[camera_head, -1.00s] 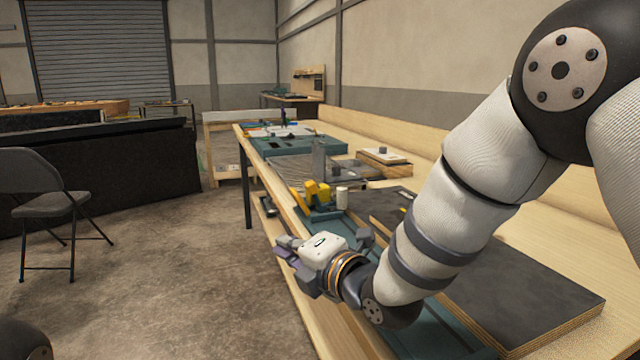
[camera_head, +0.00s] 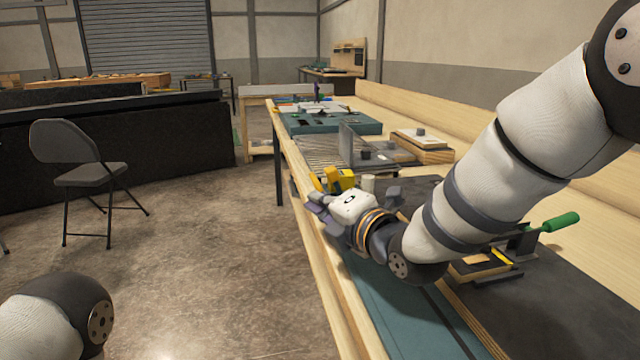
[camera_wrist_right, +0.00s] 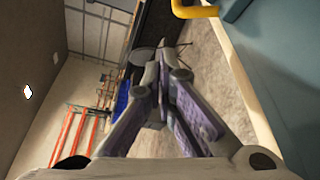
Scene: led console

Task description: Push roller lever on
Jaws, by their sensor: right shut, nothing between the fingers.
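My right gripper (camera_head: 318,206) is shut and empty above the front edge of the workbench. It also shows in the right wrist view (camera_wrist_right: 163,68), fingers together. Just beyond it in the head view is a yellow part (camera_head: 339,179) on the bench, partly hidden by the gripper. A small cream cylinder (camera_head: 368,183) stands to its right. A curved yellow bar (camera_wrist_right: 195,11) shows at the top of the wrist view, apart from the fingers. I cannot tell for sure which part is the roller lever. My left gripper is not in view.
A green-handled clamp (camera_head: 560,222) is on a dark board to the right of my right forearm. Farther along the bench are an upright grey plate (camera_head: 347,146) and a teal panel (camera_head: 330,122). A folding chair (camera_head: 90,175) stands left on open floor.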

